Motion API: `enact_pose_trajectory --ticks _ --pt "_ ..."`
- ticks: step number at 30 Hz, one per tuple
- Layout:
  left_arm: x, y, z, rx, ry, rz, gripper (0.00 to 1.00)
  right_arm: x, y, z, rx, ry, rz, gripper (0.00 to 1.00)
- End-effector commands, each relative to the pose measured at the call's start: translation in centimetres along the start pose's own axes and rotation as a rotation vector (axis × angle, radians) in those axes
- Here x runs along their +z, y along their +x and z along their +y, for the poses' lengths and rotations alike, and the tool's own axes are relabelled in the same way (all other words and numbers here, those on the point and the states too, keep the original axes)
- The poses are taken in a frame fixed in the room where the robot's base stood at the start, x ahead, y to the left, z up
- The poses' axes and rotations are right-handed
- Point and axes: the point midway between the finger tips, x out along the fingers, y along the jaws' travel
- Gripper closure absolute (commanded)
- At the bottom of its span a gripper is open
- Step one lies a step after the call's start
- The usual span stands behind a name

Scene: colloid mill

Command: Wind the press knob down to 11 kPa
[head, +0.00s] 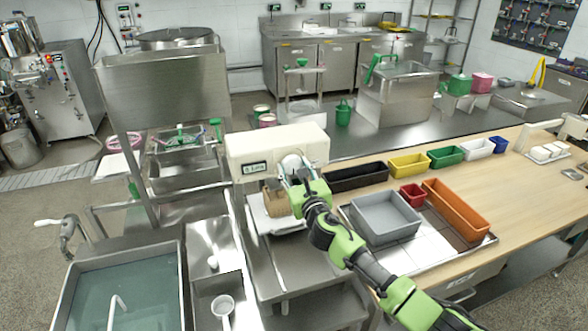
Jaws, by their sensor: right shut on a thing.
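The press (264,146) is a cream box-shaped machine at the middle of the head view. Its small display (255,168) on the front shows digits too small to read surely. The press knob (291,163) is a pale round part on the right of the press front. My right gripper (297,180) reaches up from the lower right and is shut on the knob; its fingers are small and partly hidden by the wrist. A tan block-like piece (276,203) sits under the press, left of the gripper. My left gripper is out of view.
A grey bin (384,217), a small red bin (412,194) and an orange bin (456,208) stand on a tray under and beside my right arm. A black bin (357,177) is close right of the press. A water-filled sink (125,285) lies at lower left.

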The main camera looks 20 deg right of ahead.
Motion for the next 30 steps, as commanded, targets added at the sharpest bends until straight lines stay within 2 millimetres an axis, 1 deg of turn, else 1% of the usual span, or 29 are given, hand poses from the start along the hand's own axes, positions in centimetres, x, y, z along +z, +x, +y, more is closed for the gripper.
enact_pose_trajectory --ticks 5,11,17,30 --pt "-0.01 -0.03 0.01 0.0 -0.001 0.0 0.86 -0.03 -0.02 0.03 0.001 0.021 0.002 0.79" --pt "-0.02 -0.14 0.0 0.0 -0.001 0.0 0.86 -0.01 -0.03 0.05 0.002 0.107 0.005 0.79" --pt "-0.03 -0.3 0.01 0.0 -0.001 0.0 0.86 0.01 -0.03 0.04 0.002 0.263 0.012 0.79" --pt "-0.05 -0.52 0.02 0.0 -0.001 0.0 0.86 0.08 -0.02 -0.03 0.005 0.681 0.03 0.79"
